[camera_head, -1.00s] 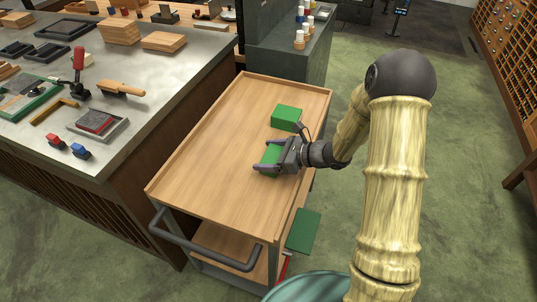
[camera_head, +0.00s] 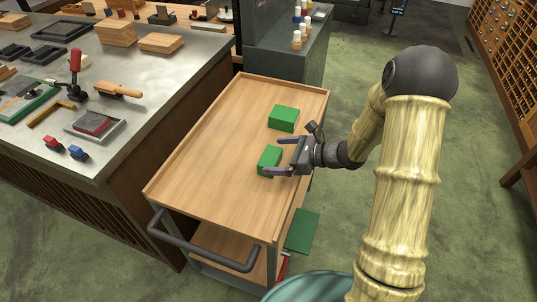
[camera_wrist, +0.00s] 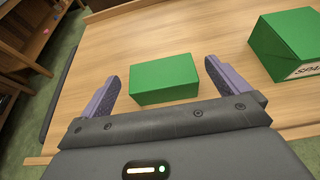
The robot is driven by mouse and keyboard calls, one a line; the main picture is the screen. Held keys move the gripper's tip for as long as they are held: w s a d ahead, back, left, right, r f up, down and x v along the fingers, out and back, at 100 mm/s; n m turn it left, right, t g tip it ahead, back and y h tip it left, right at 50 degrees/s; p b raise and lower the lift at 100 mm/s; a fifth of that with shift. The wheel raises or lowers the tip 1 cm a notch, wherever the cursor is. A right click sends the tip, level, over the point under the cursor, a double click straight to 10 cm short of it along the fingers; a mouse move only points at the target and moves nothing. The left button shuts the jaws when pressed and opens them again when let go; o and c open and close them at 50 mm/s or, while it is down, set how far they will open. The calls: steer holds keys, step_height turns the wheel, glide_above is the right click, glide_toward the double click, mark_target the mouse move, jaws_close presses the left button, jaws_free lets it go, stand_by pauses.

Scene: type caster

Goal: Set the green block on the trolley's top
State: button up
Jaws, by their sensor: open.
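A plain green block (camera_head: 269,161) rests flat on the trolley's wooden top (camera_head: 215,135), near its right edge. It also shows in the wrist view (camera_wrist: 164,80), ahead of my gripper and between the lines of the two fingers, with wood visible on both sides of it. My gripper (camera_head: 277,155) is open, with its purple-grey fingers low over the trolley top, and it does not grip the block.
A workbench (camera_head: 150,75) with tools is on the left. A dark cabinet (camera_head: 285,65) stands behind the trolley. The trolley top's left half is clear.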

steer(key=v, duration=0.7)
steer(key=shift+d, duration=0.3)
steer(key=shift+s+a+r, duration=0.1)
steer(key=shift+s+r, duration=0.05)
steer(key=shift+s, duration=0.05)
steer(key=shift+s+a+n+g, duration=0.15)
steer(key=shift+s+n+g, duration=0.15)
steer(key=shift+s, duration=0.1)
steer(key=s+n+g+h, duration=0.3)
steer(key=s+n, duration=0.2)
steer(key=s, duration=0.2)
steer(key=s+d+r+n+h, duration=0.1)
steer(key=s+d+n+h, duration=0.2)
steer(key=n, duration=0.5)
steer(key=s+d+r+n+t+h, duration=0.1)
steer(key=s+d+n+h, duration=0.2)
steer(key=n+h, duration=0.3)
steer(key=shift+s+n+t+h, duration=0.3)
steer(key=shift+s+n, duration=0.05)
steer(key=shift+n, duration=0.85)
